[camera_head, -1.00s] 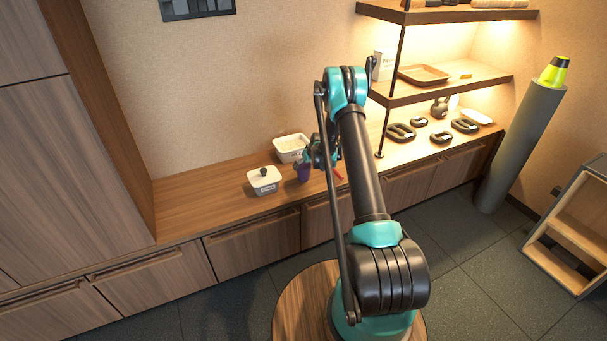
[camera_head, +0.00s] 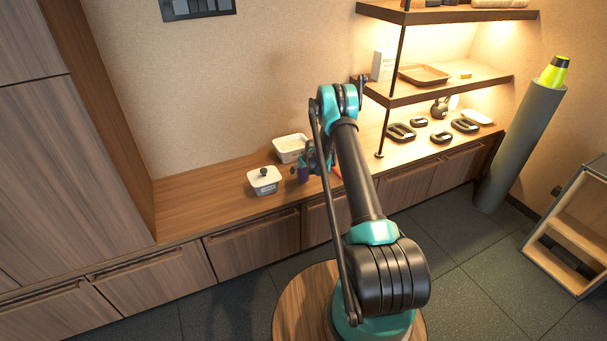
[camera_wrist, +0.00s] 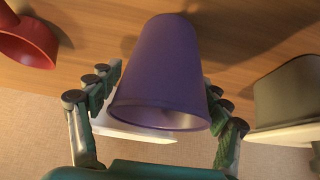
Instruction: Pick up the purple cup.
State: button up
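The purple cup (camera_head: 303,175) stands on the wooden counter, mostly hidden by my gripper in the head view. In the wrist view the cup (camera_wrist: 160,65) fills the middle, its wide rim toward the bottom of the picture. My gripper (camera_wrist: 163,85) has one finger on each side of the cup. The fingers are spread, with a small gap showing at the left finger; the right finger is very close to the cup, and I cannot tell whether it touches. My gripper (camera_head: 309,164) is small and partly hidden in the head view.
A white tub with a dark knob (camera_head: 264,181) stands left of the cup, and another white tub (camera_head: 290,148) behind. A red object (camera_wrist: 28,42) is close by on the other side. Dark weights (camera_head: 402,132) lie farther right under the shelves (camera_head: 440,90). The counter's left end is clear.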

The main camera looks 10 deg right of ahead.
jog(key=c, duration=0.9)
jog(key=shift+r, duration=0.1)
